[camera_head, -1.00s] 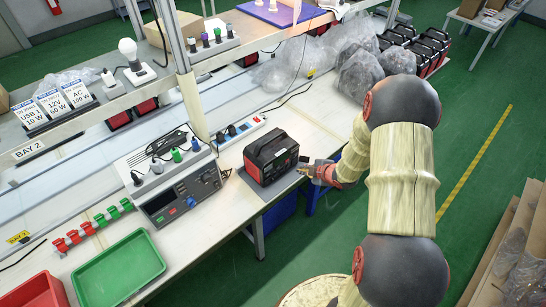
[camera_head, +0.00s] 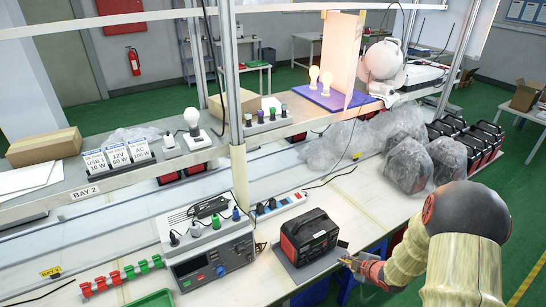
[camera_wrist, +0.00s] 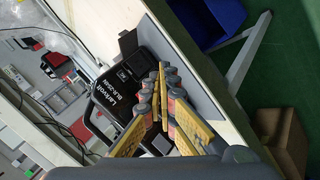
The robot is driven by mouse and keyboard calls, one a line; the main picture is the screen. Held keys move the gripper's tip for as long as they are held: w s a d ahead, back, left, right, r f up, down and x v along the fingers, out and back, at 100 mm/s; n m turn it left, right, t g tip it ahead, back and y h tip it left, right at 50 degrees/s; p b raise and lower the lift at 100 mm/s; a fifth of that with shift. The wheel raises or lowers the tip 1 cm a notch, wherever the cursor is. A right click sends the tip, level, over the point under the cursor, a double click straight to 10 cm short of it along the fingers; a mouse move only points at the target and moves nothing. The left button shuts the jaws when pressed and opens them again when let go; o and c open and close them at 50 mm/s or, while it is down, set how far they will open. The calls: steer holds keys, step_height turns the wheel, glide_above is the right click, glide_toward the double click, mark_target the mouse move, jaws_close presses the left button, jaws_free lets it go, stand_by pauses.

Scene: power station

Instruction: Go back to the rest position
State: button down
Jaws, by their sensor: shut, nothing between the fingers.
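My gripper (camera_head: 350,263) is at the front edge of the bench, just right of the black and red power station (camera_head: 312,236). In the wrist view my gripper (camera_wrist: 162,72) has its yellow-padded fingers drawn together at the tips, with nothing held. The power station (camera_wrist: 122,92) lies behind the fingers there, and the fingers and my wrist hide part of it. I cannot tell whether the fingertips touch it. The power station stands upright on a grey mat (camera_head: 290,268).
A bench supply unit (camera_head: 215,262) and a power strip (camera_head: 280,204) stand left of the power station. A shelf (camera_head: 75,190) with labelled cards and bulbs runs above the bench. Bagged items (camera_head: 405,160) lie at the back right. The green floor (camera_head: 400,290) is open in front.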

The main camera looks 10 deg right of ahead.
steer(key=s+d+f+m+g+h, duration=0.3)
steer(key=s+d+m+g, duration=0.25)
steer(key=s+m, duration=0.4)
steer(key=s+a+r+m+g, duration=0.1)
steer(key=s+r+m+g, duration=0.1)
steer(key=s+r, duration=0.55)
steer(key=s+a+r+m+t+y, duration=0.1)
steer(key=s+a+r, duration=0.3)
steer(key=a+r, duration=0.7)
steer(key=s+a+r+m+t, duration=0.1)
steer(key=s+a+r+t, duration=0.2)
steer(key=a+r, duration=0.9)
step_height(320, 180, up, 8)
steer(key=shift+s+a+f+y, duration=0.1)
steer(key=shift+s+a+y, duration=0.1)
steer(key=shift+s+y, duration=0.35)
steer(key=shift+s+m, duration=0.15)
steer(key=shift+m, duration=0.1)
